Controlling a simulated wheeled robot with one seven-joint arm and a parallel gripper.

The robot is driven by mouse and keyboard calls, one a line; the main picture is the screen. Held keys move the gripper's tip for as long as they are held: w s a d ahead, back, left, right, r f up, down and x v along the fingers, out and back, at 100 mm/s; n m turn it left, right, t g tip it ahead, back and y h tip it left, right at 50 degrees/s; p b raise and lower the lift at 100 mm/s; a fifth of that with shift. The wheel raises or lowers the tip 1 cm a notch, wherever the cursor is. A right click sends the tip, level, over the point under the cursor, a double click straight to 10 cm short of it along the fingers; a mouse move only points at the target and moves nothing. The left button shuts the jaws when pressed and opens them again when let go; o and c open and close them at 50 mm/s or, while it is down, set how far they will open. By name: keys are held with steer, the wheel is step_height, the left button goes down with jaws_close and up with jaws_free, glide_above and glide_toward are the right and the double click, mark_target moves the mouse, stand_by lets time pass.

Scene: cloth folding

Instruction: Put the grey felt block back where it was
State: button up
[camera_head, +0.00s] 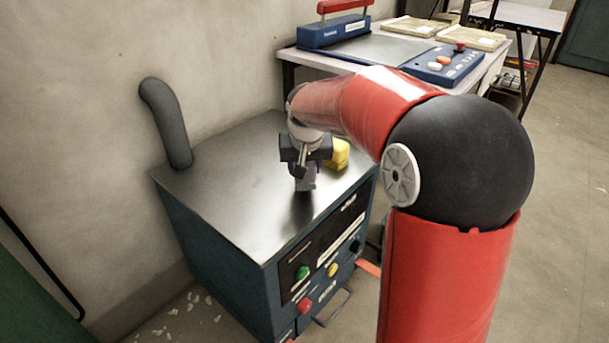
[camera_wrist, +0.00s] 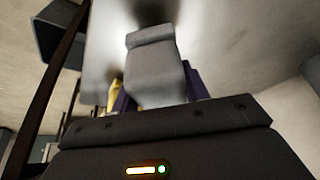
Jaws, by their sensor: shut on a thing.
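My gripper (camera_head: 303,165) is above the metal top of the blue cabinet, pointing down. It is shut on the grey felt block (camera_head: 305,183), of which only a small part shows below the jaws in the head view. In the wrist view the grey felt block (camera_wrist: 156,68) fills the upper middle, between dark purple fingers that are partly hidden by the gripper body. I cannot tell whether the block touches the cabinet top.
A yellow object (camera_head: 338,154) stands on the cabinet top (camera_head: 225,180) just right of my gripper. A dark bent pipe (camera_head: 168,125) rises at the cabinet's back left corner. The left and front of the top are clear. A table (camera_head: 385,46) with a blue press stands behind.

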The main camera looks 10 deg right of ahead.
steer(key=shift+f, duration=1.35)
steer(key=o, duration=1)
steer(key=shift+f, duration=0.1)
steer(key=shift+o, duration=0.2)
